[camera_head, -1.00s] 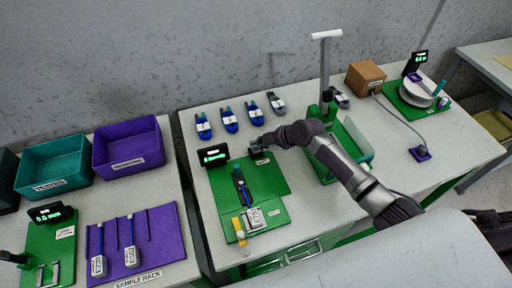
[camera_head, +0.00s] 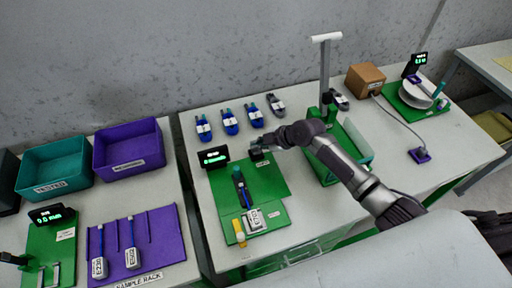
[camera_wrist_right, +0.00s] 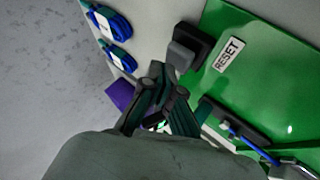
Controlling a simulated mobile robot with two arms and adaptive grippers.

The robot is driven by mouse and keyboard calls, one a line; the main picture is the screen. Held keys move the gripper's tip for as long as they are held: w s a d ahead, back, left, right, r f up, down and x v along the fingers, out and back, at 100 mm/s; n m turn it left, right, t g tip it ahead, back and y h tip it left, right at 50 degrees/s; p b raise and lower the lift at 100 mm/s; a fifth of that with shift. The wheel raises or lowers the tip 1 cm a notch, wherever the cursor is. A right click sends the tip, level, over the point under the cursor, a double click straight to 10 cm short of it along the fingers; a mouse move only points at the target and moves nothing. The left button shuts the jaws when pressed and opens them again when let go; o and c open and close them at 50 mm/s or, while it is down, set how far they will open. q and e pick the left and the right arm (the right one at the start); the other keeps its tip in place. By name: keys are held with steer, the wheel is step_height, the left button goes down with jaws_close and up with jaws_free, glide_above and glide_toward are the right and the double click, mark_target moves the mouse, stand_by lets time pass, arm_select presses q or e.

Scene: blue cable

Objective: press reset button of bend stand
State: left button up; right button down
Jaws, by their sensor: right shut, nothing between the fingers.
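The bend stand is a green plate (camera_head: 270,183) on the middle table, with a black display (camera_head: 213,157) showing green text at its back left corner. A cable sample with a white tag (camera_head: 254,220) lies on its front part. In the right wrist view the black reset button (camera_wrist_right: 187,46) stands on the plate's edge beside a white RESET label (camera_wrist_right: 229,54). My right gripper (camera_head: 262,148) is at the stand's back edge, shut and empty. In the wrist view its fingertips (camera_wrist_right: 158,72) are close beside the button; contact cannot be told.
Several blue and grey cable bundles (camera_head: 229,122) lie behind the stand. A green stand with a tall post (camera_head: 325,75) is to the right, under my right arm. A purple sample rack (camera_head: 165,240) and teal and purple bins (camera_head: 128,148) are on the left table.

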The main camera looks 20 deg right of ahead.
mark_target(258, 150)
steer(key=shift+r, duration=0.3)
steer(key=shift+r+p, duration=1.9)
steer(key=shift+r, duration=0.65)
steer(key=shift+f, duration=0.1)
